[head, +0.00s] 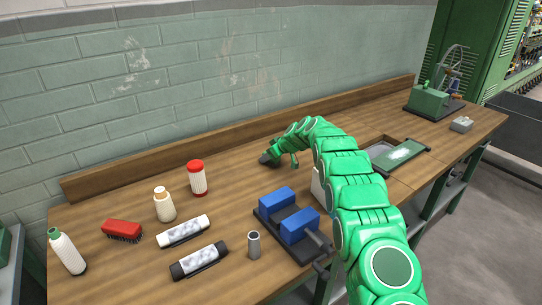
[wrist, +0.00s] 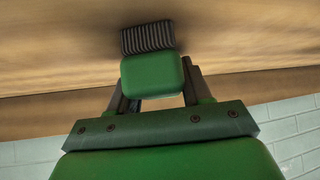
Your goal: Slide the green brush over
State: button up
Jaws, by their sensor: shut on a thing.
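The green brush (wrist: 152,77) is between the two dark fingers of my gripper (wrist: 157,84) in the wrist view. Its dark ribbed bristles (wrist: 148,38) point away from my palm toward the wooden surface. My gripper is shut on the brush. In the head view my gripper (head: 270,157) is low over the back of the workbench (head: 130,270), near the wooden backboard. I cannot clearly make out the brush there, and I cannot tell whether it touches the bench.
A red brush (head: 122,230), bottles and a red-capped jar (head: 197,178) stand to the left. A blue-jawed vise (head: 290,222) and a grey cylinder (head: 254,245) are in front. Bench between jar and gripper is clear.

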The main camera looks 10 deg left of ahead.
jog(key=shift+s+a, duration=6.65)
jog(key=o, duration=1.1)
jog(key=shift+v, duration=3.85)
jog(key=shift+d, duration=0.15)
